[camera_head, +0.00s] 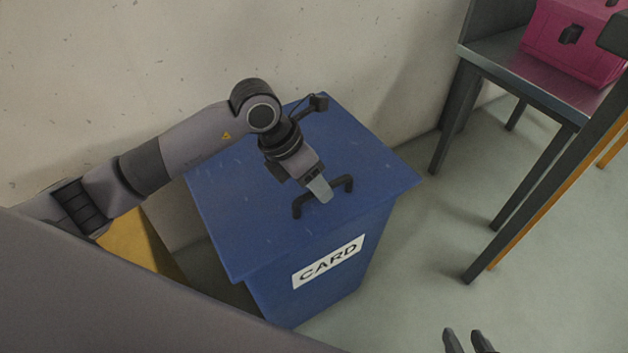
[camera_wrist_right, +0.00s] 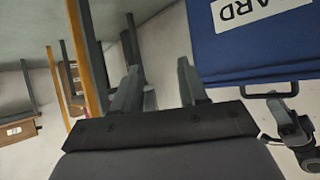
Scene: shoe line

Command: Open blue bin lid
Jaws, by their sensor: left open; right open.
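The blue bin (camera_head: 310,290) stands against the wall with a white CARD label (camera_head: 328,262) on its front. Its blue lid (camera_head: 235,215) lies shut on top and carries a dark bar handle (camera_head: 346,184) near the front edge. My left gripper (camera_head: 320,190) is at the handle, pointing down over its middle. It is open, but I cannot tell whether its fingers straddle the bar. My right gripper (camera_head: 468,342) is open and empty at the bottom edge of the head view, away from the bin. In the right wrist view, its fingers (camera_wrist_right: 160,90) and the handle (camera_wrist_right: 268,92) show.
A metal table (camera_head: 545,80) with a pink box (camera_head: 575,45) stands at the right. Something yellow (camera_head: 140,245) is left of the bin, partly behind my arm. The wall (camera_head: 390,40) is close behind the bin. The floor (camera_head: 420,250) right of the bin is clear.

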